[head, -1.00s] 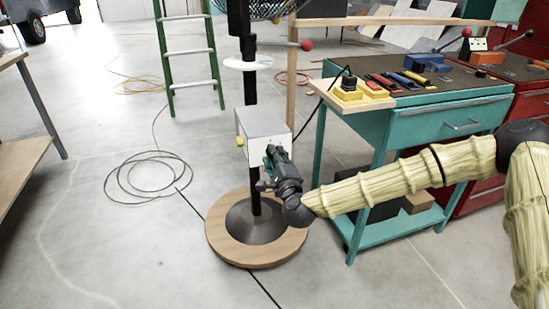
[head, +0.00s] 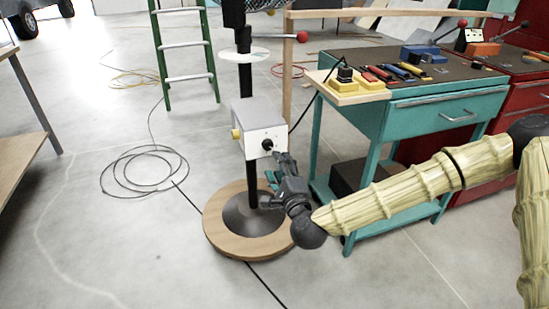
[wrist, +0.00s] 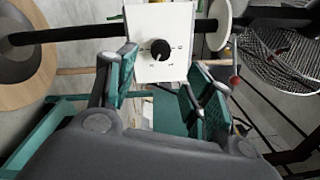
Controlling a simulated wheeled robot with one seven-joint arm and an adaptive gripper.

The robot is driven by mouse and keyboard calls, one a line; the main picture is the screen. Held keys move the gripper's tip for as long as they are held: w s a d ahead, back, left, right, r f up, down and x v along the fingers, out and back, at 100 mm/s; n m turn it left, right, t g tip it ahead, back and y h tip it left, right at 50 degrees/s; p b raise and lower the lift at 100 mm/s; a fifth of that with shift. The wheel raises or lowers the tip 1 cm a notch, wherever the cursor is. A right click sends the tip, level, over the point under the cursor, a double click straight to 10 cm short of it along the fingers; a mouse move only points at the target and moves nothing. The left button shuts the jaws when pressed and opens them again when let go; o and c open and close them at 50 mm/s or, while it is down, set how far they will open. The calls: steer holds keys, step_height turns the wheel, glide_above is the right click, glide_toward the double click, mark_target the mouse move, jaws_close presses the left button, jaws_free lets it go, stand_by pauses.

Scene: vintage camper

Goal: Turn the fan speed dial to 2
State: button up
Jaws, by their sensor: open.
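The fan speed dial (head: 267,144) is a small black round knob on the white front panel of the control box (head: 243,118), partway up the fan's black pole. In the wrist view the dial (wrist: 160,50) faces me, with a pale pointer mark on its lower left edge. Small marks surround it, too small to read. My gripper (head: 275,172) is just below and right of the dial in the head view, apart from it. In the wrist view its teal-padded fingers (wrist: 165,80) are spread open with nothing between them, the dial visible beyond the gap.
The fan's round wooden base (head: 222,242) stands on the floor below. A yellow knob (head: 236,134) is on the box's left side. A teal workbench (head: 420,108) with tools stands to the right. A coiled black cable (head: 140,172) lies on open floor at left.

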steer(key=shift+v, duration=1.65)
steer(key=s+a+f+n+g+y, duration=0.15)
steer(key=s+f+n+g, duration=0.25)
steer(key=s+f, duration=0.5)
steer(key=s+a+f+n+g, duration=0.2)
steer(key=s+f+n+g, duration=0.25)
steer(key=f, duration=0.95)
steer(key=s+d+f+n+g+h, duration=0.25)
steer(key=s+d+f, duration=0.25)
steer(key=s+f, duration=0.3)
steer(key=s+d+f+n+g+h, duration=0.1)
steer(key=s+d+f+n+g, duration=0.3)
steer(key=s, duration=0.5)
steer(key=s+d+f+n+g+h, duration=0.35)
steer(key=s+d, duration=0.55)
steer(key=d, duration=0.5)
step_height(320, 180, up, 24)
steer(key=p, duration=2.4)
steer(key=shift+s+t, duration=0.25)
steer(key=shift+t, duration=0.1)
